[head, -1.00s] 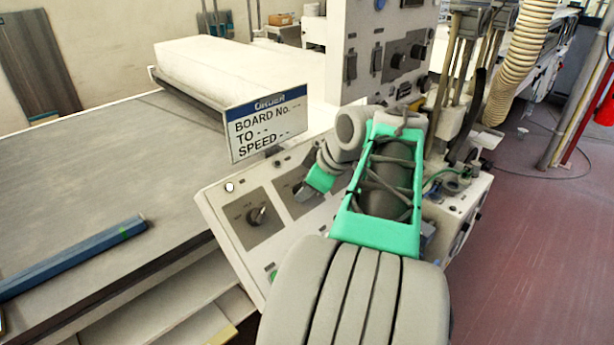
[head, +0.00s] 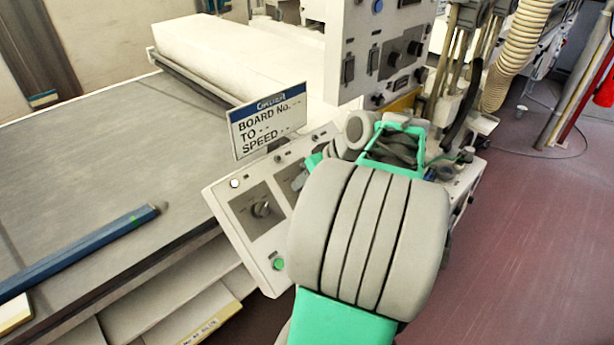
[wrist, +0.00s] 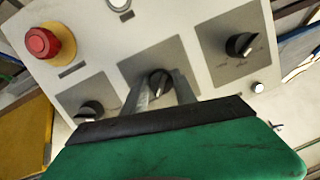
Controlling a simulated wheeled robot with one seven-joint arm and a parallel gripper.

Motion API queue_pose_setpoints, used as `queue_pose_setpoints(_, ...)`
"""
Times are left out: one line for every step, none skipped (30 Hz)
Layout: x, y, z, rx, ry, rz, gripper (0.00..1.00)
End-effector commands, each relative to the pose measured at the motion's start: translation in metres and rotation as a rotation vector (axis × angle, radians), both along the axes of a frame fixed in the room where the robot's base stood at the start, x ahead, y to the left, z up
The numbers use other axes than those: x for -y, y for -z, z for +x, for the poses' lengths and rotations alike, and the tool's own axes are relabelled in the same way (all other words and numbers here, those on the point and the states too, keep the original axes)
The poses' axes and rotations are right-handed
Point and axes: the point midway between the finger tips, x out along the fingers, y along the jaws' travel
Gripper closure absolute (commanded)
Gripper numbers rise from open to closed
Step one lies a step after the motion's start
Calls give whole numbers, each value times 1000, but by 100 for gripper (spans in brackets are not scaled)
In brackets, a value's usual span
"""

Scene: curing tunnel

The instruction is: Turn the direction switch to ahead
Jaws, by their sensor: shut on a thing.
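The sloped control panel (head: 232,207) carries several dark rotary switches on grey plates. In the wrist view, my gripper (wrist: 161,80) has a finger on each side of the middle switch (wrist: 160,85), shut on its knob. In the head view, my arm hides most of the gripper and that switch.
Another switch (wrist: 241,45) is to the right in the wrist view, one (wrist: 91,111) to the left. A red push button (wrist: 43,42) stands beyond the left one. A board sign (head: 268,122) rises behind the panel. A blue bar (head: 80,255) lies on the table (head: 110,170).

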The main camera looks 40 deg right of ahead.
Motion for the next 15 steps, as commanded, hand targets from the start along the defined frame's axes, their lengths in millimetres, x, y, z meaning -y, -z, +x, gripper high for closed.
queue_pose_setpoints(0, 0, 0, -1, 3, 6, 100)
queue_pose_setpoints(0, 0, 0, -1, 5, 7, 100)
queue_pose_setpoints(0, 1, 0, -2, 7, 9, 100)
queue_pose_setpoints(0, 1, 0, -1, 8, 9, 100)
queue_pose_setpoints(0, 1, 0, -1, 8, 11, 100)
queue_pose_setpoints(0, 1, 0, -1, 8, 11, 100)
queue_pose_setpoints(0, 1, 0, -1, 8, 11, 100)
queue_pose_setpoints(0, 1, 0, -1, 8, 11, 100)
queue_pose_setpoints(0, 1, 0, -1, 8, 11, 100)
queue_pose_setpoints(0, 1, 0, -1, 8, 10, 100)
queue_pose_setpoints(0, 1, 0, -1, 8, 10, 100)
queue_pose_setpoints(0, 1, 0, -1, 8, 10, 100)
queue_pose_setpoints(0, 1, 0, -1, 8, 10, 100)
queue_pose_setpoints(0, 1, 0, -1, 8, 10, 66)
queue_pose_setpoints(0, 1, 0, -1, 8, 9, 63)
